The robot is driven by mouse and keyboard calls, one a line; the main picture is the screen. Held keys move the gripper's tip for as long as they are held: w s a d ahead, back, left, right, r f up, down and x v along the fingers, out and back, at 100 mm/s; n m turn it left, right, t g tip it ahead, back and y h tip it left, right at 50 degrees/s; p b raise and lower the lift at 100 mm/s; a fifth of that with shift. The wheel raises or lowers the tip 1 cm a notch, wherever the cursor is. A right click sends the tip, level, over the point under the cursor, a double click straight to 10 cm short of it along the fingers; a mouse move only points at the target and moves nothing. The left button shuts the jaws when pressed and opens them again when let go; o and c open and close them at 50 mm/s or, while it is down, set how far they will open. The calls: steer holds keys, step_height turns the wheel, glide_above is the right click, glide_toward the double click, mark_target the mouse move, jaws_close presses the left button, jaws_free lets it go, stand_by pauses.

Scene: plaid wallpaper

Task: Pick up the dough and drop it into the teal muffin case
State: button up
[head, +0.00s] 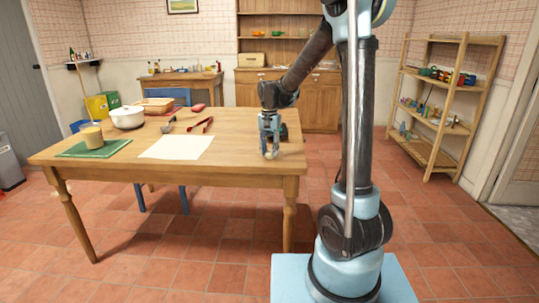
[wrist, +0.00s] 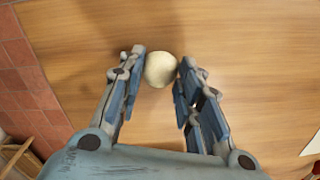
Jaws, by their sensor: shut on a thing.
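The dough (wrist: 160,70) is a pale cream ball between the fingertips of my gripper (wrist: 160,76) in the wrist view. In the head view the dough (head: 270,155) shows small below my gripper (head: 269,148), at the right end of the wooden table. My gripper points down and is shut on the dough. I cannot tell whether the dough touches the tabletop. I cannot make out a teal muffin case in either view.
The wooden table (head: 235,172) also holds a white sheet (head: 177,147), a green mat (head: 92,149) with a beige cylinder (head: 92,137), a white pot (head: 127,117) and red tongs (head: 201,125). A dark object (head: 284,130) is just behind my gripper. The table's right edge is close.

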mark_target(269, 151)
step_height(269, 151, up, 10)
steer(key=shift+f, duration=0.1)
stand_by(0.4)
